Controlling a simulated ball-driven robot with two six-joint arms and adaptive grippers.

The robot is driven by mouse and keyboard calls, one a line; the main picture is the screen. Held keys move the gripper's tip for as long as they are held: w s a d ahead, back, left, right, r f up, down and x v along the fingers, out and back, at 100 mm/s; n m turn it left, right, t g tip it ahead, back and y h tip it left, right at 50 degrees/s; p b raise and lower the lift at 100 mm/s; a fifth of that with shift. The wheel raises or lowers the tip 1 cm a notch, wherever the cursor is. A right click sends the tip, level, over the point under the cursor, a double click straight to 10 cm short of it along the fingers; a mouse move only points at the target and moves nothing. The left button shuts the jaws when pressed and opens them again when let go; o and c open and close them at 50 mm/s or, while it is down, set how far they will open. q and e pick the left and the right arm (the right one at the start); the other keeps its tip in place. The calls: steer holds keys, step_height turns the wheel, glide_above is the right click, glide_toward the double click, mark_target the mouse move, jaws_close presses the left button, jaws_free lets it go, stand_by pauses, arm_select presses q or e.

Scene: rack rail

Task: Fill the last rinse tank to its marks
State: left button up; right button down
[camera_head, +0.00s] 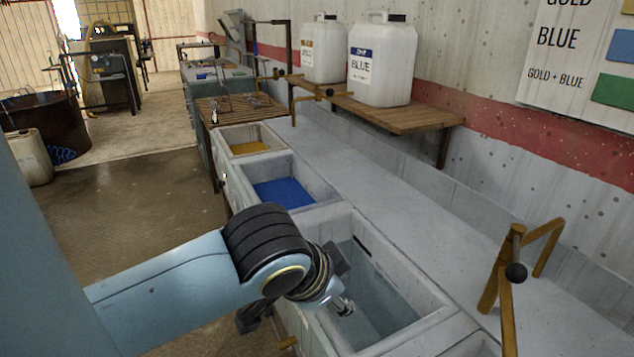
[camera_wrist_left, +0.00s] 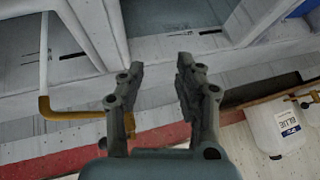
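A grey tank (camera_head: 444,308) with a greyish floor or clear liquid stands at the front of the row in the head view, a dark mark on its far wall. Another tank (camera_head: 478,346) is cut off by the bottom edge. In the wrist view, a brass spout (camera_wrist_left: 75,115) ends over a tank with a dark mark line (camera_wrist_left: 72,56); a thin pale streak (camera_wrist_left: 43,50), like running water, leaves its end. My left gripper (camera_wrist_left: 157,80) is open and empty, apart from the spout; in the head view, it (camera_head: 343,302) is over the front tank. My right gripper is out of view.
A brass tap (camera_head: 515,272) stands at the right. Tanks with blue liquid (camera_head: 283,192) and gold liquid (camera_head: 248,147) lie behind. White jugs (camera_head: 381,65) stand on a wooden shelf (camera_head: 408,116). A colour chart (camera_head: 575,50) hangs on the wall. The counter between is clear.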

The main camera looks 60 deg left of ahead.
arm_select(q)
steer(key=s+d+f+g+h, duration=0.1)
steer(key=s+d+f+g, duration=0.1)
steer(key=s+f, duration=0.3)
steer(key=shift+d+f+n+g+b, duration=0.3)
steer(key=shift+f+n+b, duration=0.1)
steer(key=shift+f, duration=0.15)
